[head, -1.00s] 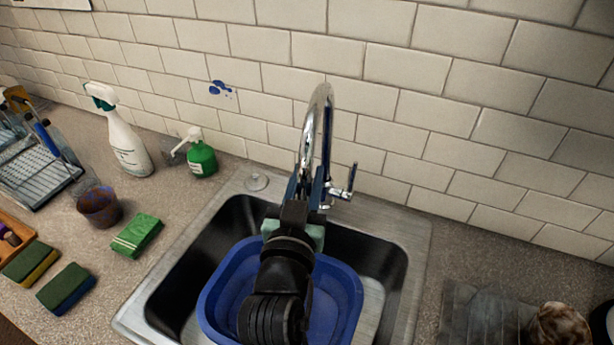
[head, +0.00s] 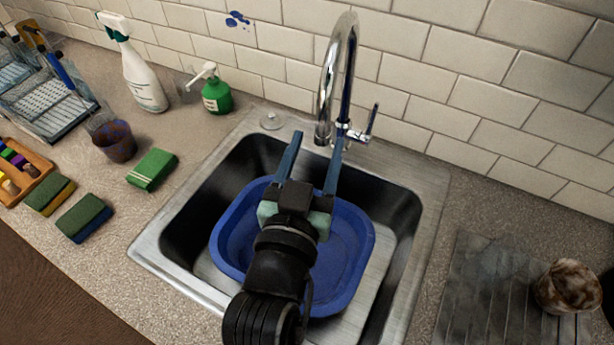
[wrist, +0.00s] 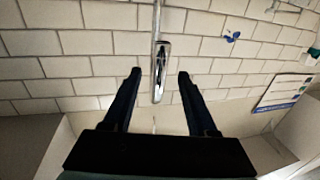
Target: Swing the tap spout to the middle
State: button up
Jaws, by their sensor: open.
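The chrome tap (head: 348,60) stands at the back edge of the sink, with a tall arched spout. Its outlet (head: 322,135) hangs down on the near side, pointing out over the sink, roughly along its middle. A small lever handle (head: 371,122) sits at the right of the tap's base. My gripper (head: 318,138) is open, its two blue fingers apart and pointing at the tap. In the wrist view the spout end (wrist: 161,72) shows in the gap between the fingertips (wrist: 158,76), with clear space on both sides; whether it is between them in depth is hard to tell.
A blue basin (head: 352,270) sits in the steel sink (head: 178,262) below my arm. The tiled wall is close behind the tap.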

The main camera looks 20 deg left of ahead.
jog(key=shift+s+d+b, duration=0.25)
jog(key=shift+s, duration=1)
jog(key=shift+s+d+b, duration=0.2)
jog(key=shift+s+b, duration=0.05)
jog(key=shift+s, duration=1)
jog(key=shift+c, duration=0.2)
jog(key=shift+w, duration=0.1)
jog(key=shift+c, duration=1.2)
jog(key=d+f+m, duration=0.1)
jog(key=w+d+f+m+g, duration=0.1)
jog(key=w+d+f+m, duration=0.1)
jog(key=shift+d+f+g+p, duration=0.15)
jog(key=shift+f+g+p, duration=0.25)
grip_shut()
jog(key=w+d+f+m+g+y+p, duration=0.1)
jog(key=d+f+m+g+y, duration=0.15)
jog(key=d+f+m, duration=0.2)
jog(key=s+d+r+m+y+p, duration=0.2)
jog(key=s+d+r+m+y, duration=0.1)
jog(key=d+r+m+y, duration=0.4)
jog(key=w+a+n+p, duration=0.1)
jog(key=w+a+p, duration=0.1)
jog(key=w+a, duration=0.2)
jog(key=w+a+n+h+p, duration=0.1)
jog(key=w+a+p, duration=0.1)
jog(key=a, duration=0.6)
jog(key=shift+w+a+r, duration=0.3)
jog(key=shift+w+a, duration=0.1)
jog(key=shift+w, duration=0.5)
